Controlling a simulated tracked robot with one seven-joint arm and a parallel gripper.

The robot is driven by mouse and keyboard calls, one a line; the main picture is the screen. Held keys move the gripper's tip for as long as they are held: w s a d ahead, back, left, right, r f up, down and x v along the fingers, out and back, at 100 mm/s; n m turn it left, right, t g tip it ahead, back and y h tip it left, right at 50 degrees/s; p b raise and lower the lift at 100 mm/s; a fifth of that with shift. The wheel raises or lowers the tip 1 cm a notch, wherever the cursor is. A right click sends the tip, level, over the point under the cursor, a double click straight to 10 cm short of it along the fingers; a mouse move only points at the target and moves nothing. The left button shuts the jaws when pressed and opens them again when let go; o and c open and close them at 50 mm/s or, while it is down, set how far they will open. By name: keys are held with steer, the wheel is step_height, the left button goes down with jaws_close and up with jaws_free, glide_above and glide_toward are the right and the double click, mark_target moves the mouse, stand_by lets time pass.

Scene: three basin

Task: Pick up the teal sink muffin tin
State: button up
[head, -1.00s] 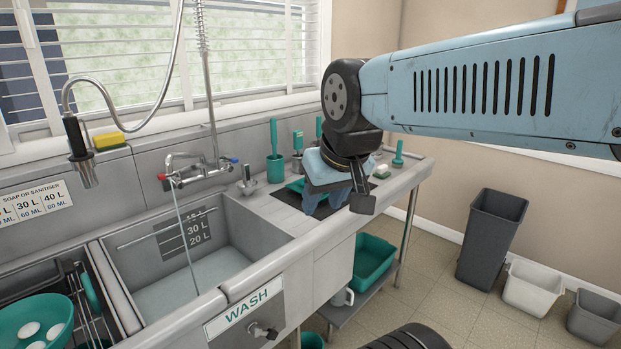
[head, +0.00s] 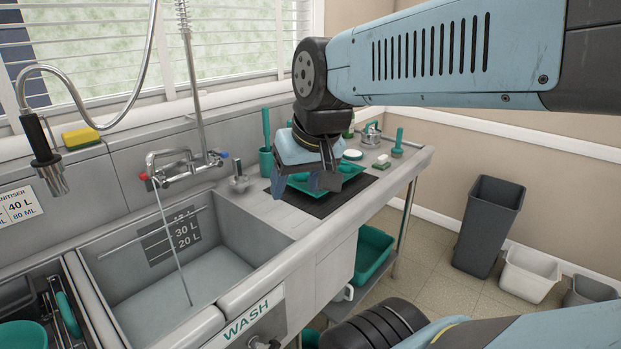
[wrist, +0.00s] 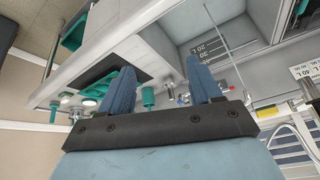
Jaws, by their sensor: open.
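A teal tin (head: 352,170), which looks like the muffin tin, lies on a dark mat (head: 318,204) on the counter right of the sink basin. In the head view my gripper partly covers its left side. My gripper (head: 303,188) is open and empty, and appears to be above the counter near the mat's left part. The wrist view shows my two blue fingers (wrist: 162,76) spread apart with nothing between them. A teal patch (wrist: 105,104) behind the left finger may be part of the tin; I cannot tell for sure.
The sink basin (head: 205,285) with a running tap (head: 180,168) is left of the mat. A teal upright holder (head: 266,161) stands behind. Bins are on the floor.

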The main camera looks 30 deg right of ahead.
steer(key=w+f+m+y, duration=0.1)
steer(key=m, duration=0.1)
steer(key=w+a+f+m+g+y, duration=0.1)
steer(key=w+f+m, duration=0.1)
steer(key=shift+w+f+g, duration=0.2)
steer(key=shift+w+g, duration=0.05)
steer(key=shift+g, duration=0.05)
steer(key=m+t+y, duration=0.2)
steer(key=m+t, duration=0.7)
steer(key=m, duration=1.8)
glide_toward(307, 190)
steer(key=v, duration=0.4)
steer(key=shift+s+r, duration=0.2)
steer(key=shift+s, duration=0.2)
steer(key=shift+w+f, duration=0.15)
steer(key=shift+w, duration=0.1)
steer(key=x, duration=1.3)
steer(key=shift+w+d, duration=0.1)
steer(key=shift+w, duration=0.05)
jaws_close()
